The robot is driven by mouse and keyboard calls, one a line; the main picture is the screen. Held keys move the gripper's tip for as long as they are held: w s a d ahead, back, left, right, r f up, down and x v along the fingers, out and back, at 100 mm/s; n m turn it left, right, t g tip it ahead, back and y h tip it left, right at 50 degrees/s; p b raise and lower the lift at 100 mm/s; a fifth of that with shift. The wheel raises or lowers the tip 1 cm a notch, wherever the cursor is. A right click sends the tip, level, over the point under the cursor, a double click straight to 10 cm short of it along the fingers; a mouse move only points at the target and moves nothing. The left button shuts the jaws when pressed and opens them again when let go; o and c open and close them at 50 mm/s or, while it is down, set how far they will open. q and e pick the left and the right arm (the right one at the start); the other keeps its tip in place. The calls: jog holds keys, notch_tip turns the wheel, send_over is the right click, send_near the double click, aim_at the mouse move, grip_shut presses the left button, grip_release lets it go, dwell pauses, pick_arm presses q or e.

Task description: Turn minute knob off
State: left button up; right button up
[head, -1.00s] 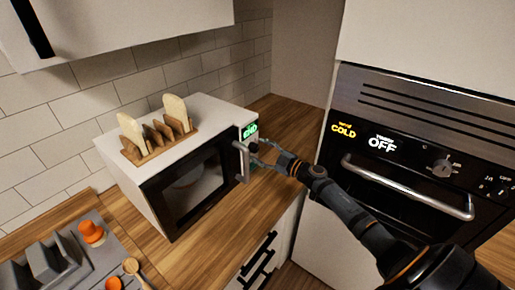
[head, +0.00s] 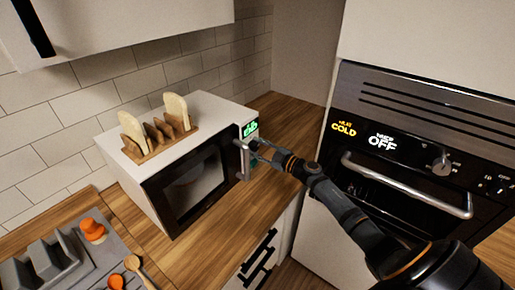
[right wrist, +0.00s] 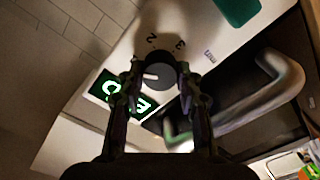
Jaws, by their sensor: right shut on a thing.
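The white microwave (head: 192,101) stands on the wooden counter, with a green lit display (head: 250,129) on its front panel. In the right wrist view a dark round knob (right wrist: 158,70) with a pale pointer mark sits on this panel, with the numbers 2 and 3 printed around it. My right gripper (head: 254,147) is at the panel, beside the door handle. In the wrist view its fingers (right wrist: 160,78) are on either side of the knob and shut on it. In the head view the gripper hides the knob. My left gripper is not in view.
The metal door handle (head: 243,160) is close beside the right gripper. A toast rack (head: 160,135) with bread stands on the microwave. The oven (head: 410,150) at right has a handle bar, a knob, and displays reading COLD and OFF. A grey tray (head: 75,262) is at lower left.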

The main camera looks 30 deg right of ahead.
jog(key=shift+n, duration=0.3)
jog(key=n, duration=0.1)
jog(key=n+b, duration=0.1)
jog(key=n, duration=0.1)
jog(key=n+b, duration=0.1)
jog(key=n, duration=0.1)
jog(key=shift+f, duration=0.25)
jog(key=n+b, duration=0.2)
jog(key=n, duration=0.4)
jog(key=shift+b, duration=0.35)
jog(key=shift+n, duration=0.3)
jog(key=o, duration=1.2)
jog(key=shift+c, duration=0.2)
